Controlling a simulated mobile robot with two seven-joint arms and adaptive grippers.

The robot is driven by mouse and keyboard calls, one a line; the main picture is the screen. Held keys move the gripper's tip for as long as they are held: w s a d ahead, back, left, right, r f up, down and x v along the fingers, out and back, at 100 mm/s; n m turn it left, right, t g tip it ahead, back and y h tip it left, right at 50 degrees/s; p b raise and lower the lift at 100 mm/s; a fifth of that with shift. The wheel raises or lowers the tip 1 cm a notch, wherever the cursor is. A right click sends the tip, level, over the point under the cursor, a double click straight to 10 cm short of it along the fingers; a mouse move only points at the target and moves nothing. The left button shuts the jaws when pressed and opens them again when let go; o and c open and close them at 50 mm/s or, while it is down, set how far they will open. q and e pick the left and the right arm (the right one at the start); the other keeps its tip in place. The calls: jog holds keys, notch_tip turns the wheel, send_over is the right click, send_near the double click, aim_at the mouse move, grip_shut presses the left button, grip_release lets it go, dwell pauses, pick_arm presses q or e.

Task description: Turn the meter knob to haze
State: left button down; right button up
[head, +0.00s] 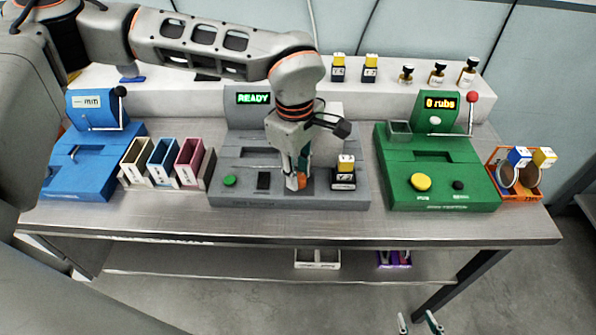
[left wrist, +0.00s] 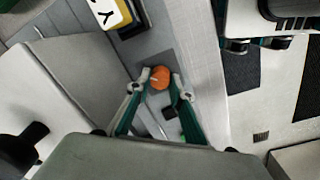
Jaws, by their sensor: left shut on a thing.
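The grey meter (head: 235,191) stands in the middle of the table, and its display (head: 254,98) reads "READY". The orange meter knob (head: 300,181) is on the meter's front deck; it also shows in the left wrist view (left wrist: 159,78) with a pale pointer mark. My left gripper (head: 296,178) reaches down over the deck, its fingers (left wrist: 160,88) closed on the two sides of the knob. Any labels around the knob are hidden or too small to read.
A blue device (head: 75,174) and coloured bins (head: 163,160) are at left. A green tester (head: 450,178) and an orange rack (head: 527,193) are at right. Bottles (head: 437,74) stand on the back shelf.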

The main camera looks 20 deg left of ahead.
pick_arm(q)
jog(key=shift+w+r, duration=0.1)
jog(key=c, duration=1.8)
grip_release()
jog(key=r, duration=1.2)
jog(key=shift+s+a, duration=0.1)
jog(key=shift+s, duration=0.25)
